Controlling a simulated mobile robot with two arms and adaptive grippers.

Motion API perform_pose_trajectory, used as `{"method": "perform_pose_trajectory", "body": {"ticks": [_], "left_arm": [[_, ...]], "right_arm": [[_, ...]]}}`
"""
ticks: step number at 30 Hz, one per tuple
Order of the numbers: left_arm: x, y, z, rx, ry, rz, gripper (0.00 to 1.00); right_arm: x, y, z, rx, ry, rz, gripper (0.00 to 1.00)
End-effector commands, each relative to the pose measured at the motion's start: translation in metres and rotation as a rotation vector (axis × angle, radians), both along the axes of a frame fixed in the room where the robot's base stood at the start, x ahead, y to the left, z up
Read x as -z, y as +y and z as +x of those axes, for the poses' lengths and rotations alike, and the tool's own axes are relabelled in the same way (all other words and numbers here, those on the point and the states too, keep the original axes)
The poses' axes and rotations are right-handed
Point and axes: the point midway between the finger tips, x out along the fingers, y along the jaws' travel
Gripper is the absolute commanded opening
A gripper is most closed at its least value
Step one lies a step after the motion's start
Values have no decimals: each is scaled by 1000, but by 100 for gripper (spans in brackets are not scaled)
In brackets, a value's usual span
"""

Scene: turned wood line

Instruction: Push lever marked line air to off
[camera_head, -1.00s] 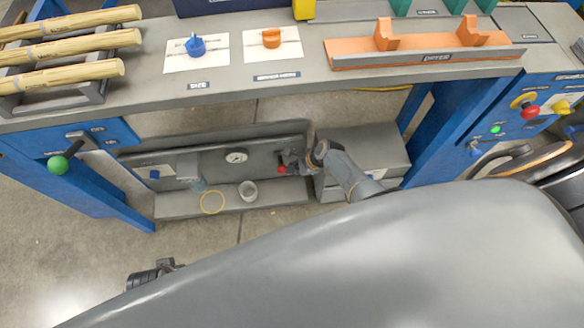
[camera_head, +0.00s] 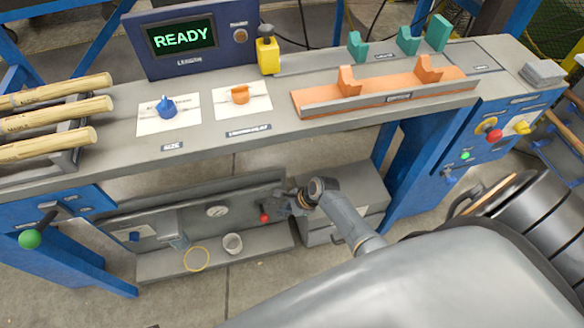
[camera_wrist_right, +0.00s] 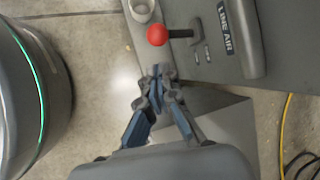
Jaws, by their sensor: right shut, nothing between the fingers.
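The line air lever has a red ball knob (camera_wrist_right: 157,35) on a dark shaft. It sticks out beside the "LINE AIR" label (camera_wrist_right: 226,28) on the grey lower panel. In the head view, the red knob (camera_head: 264,217) shows low on that panel, right of the gauge. My right gripper (camera_wrist_right: 157,72) is shut and empty. Its fingertips are close to the knob, with a small gap in the wrist view. In the head view, my right gripper (camera_head: 286,200) is just right of the knob. The lever's small position markings are unreadable. My left gripper is not clearly visible.
A cup (camera_head: 233,243) and a yellow ring (camera_head: 196,259) are on the lower shelf left of the lever. A grey box (camera_head: 345,205) stands right of it. The workbench top (camera_head: 205,145) overhangs above. A green-knobbed lever (camera_head: 30,239) is at far left.

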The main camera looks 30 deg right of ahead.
Motion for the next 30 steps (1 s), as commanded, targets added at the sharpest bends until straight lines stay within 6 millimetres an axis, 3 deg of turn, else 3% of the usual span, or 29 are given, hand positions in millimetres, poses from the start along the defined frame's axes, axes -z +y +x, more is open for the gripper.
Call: {"method": "perform_pose_trajectory", "body": {"ticks": [6,12,30], "left_arm": [[0,0,0,0,0,0,40],[0,0,0,0,0,0,40],[0,0,0,0,0,0,40]], "right_arm": [[-27,-13,-12,1,0,-2,0],[-41,-19,-19,0,1,-2,0],[-44,-20,-20,1,2,-1,0]]}}
